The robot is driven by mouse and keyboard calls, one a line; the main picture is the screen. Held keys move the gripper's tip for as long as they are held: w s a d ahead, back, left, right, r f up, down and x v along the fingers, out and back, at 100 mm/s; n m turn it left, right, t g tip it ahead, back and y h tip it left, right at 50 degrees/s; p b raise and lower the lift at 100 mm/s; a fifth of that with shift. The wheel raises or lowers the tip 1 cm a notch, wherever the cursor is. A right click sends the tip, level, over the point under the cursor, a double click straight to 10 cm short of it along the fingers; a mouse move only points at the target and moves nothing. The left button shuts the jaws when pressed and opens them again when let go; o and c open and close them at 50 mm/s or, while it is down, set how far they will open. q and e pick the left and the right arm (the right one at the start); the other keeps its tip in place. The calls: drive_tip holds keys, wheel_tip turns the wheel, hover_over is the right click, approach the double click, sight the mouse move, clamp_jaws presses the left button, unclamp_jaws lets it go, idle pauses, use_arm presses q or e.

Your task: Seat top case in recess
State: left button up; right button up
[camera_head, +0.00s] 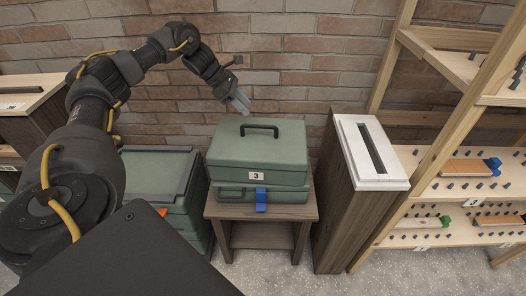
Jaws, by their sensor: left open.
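The top case (258,146) is green with a dark handle on its lid and a label "3" on its front. It sits on a second green case (231,191), which has a blue tab (261,203) at its front. The top case looks slightly turned against the lower one; whether it sits fully in a recess cannot be told. My left gripper (243,105) is open and empty, above and behind the left part of the top case, apart from the handle. My right gripper is not in view.
The cases stand on a small wooden table (228,212). A green crate (160,178) stands at left. A tall wooden box with a white slotted top (393,182) stands close at right. Wooden shelves (440,183) are farther right, and a brick wall is behind.

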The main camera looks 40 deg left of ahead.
sight(259, 126)
use_arm(q)
drive_tip(key=shift+f, duration=0.15)
drive_tip(key=x, duration=0.4)
drive_tip(key=shift+s+f+p, duration=0.1)
drive_tip(key=shift+f+p, duration=0.15)
drive_tip(key=shift+p, duration=0.1)
drive_tip(key=shift+d+f, duration=0.2)
drive_tip(key=shift+f, duration=0.05)
drive_tip(key=x, duration=0.2)
drive_tip(key=p+x, duration=0.1)
drive_tip(key=x, duration=0.1)
drive_tip(key=shift+s+f+p, duration=0.1)
drive_tip(key=shift+f+p, duration=0.2)
drive_tip(key=shift+f, duration=0.3)
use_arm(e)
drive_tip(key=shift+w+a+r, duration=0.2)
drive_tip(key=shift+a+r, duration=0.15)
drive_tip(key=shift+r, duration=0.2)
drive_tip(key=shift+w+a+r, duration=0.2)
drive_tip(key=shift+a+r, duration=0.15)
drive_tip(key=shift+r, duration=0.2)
use_arm(q)
drive_tip(key=shift+c, duration=0.4)
